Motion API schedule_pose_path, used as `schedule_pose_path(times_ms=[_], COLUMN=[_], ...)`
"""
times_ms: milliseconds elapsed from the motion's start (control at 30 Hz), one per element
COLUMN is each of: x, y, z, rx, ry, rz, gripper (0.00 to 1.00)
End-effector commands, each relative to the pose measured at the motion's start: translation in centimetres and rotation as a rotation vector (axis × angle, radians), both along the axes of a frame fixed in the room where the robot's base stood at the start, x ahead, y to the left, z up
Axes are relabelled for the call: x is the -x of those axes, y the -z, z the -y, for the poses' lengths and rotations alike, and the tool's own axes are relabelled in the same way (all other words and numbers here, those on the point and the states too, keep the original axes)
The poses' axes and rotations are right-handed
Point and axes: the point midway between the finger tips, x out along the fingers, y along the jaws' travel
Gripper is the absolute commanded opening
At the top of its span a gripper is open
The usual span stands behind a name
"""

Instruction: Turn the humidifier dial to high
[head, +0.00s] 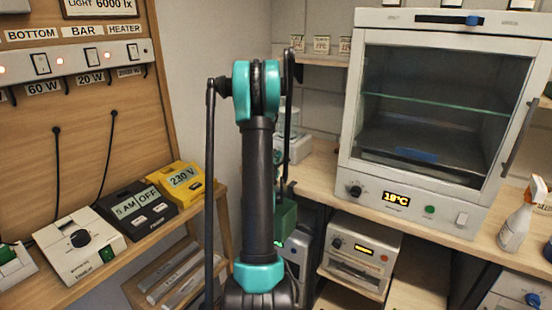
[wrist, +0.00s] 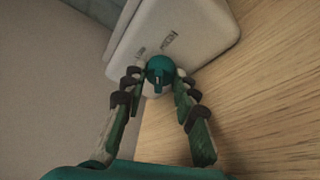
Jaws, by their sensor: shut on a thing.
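The humidifier (wrist: 195,35) is a white box on the wooden worktop, seen close in the wrist view. A white appliance with a clear upper part, probably the same one, shows partly behind my arm in the head view (head: 299,150). Its round teal dial (wrist: 158,66) has a raised grip bar and small labels beside it, too blurred to read. My gripper (wrist: 159,76) has one finger on each side of the dial and is shut on it. In the head view my arm hides the dial and the gripper's fingertips.
A white glass-door cabinet (head: 352,110) stands right of my arm on the worktop. A spray bottle (head: 518,220) is at the far right. A lower shelf holds a white device (head: 362,258). At left, a bench carries a yellow box (head: 180,185) and a dark timer (head: 134,212).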

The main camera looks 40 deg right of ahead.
Motion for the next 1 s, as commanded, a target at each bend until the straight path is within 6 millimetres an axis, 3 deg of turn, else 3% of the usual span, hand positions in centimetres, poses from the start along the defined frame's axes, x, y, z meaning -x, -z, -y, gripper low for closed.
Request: schedule_pose_path(times_ms=[800,833,1000], x=[0.12,0.12,0.08], y=[0.08,0.08,0.06], z=[0.02,0.02,0.02], rx=[-0.037,-0.037,-0.036], ry=[0.003,0.003,0.002], rz=[0.085,0.085,0.085], gripper=[0.0,0.32,0.49])
